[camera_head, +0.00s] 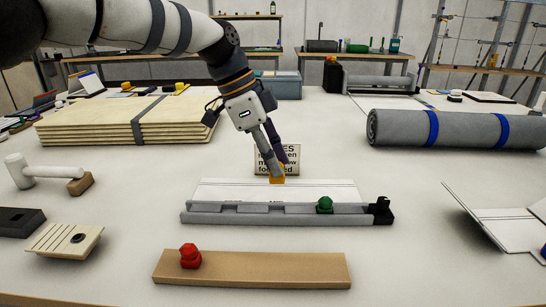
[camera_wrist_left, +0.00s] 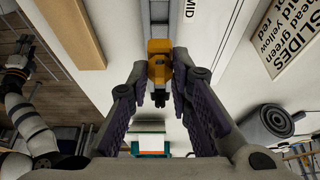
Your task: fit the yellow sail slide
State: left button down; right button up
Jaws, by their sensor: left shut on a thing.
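The yellow sail slide (camera_head: 278,179) is in my left gripper (camera_head: 275,172), which is shut on it and points down. In the head view it shows against the white sail panel (camera_head: 225,189), behind the grey slotted rail (camera_head: 255,215). In the left wrist view the yellow slide (camera_wrist_left: 160,68) sits between the fingertips, lined up with the rail (camera_wrist_left: 159,12). A "MID" mark shows beside it. I cannot tell whether the slide touches the rail. A green slide (camera_head: 325,204) sits on the rail's right part. My right gripper (camera_wrist_left: 24,48) shows small at the left edge of the wrist view.
A red slide (camera_head: 190,257) stands on a wooden board (camera_head: 260,268) in front. A black end piece (camera_head: 380,209) is at the rail's right end. A sign (camera_head: 290,156) stands behind the panel. A mallet (camera_head: 50,173) lies left, a grey roll (camera_head: 465,130) right.

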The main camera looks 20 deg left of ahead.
pick_arm(q)
jog(key=shift+f, duration=1.7)
jog(key=shift+f, duration=2.4)
jog(key=c, duration=1.4)
grip_release()
jog(key=shift+o, duration=0.2)
jog(key=shift+r, duration=3.55)
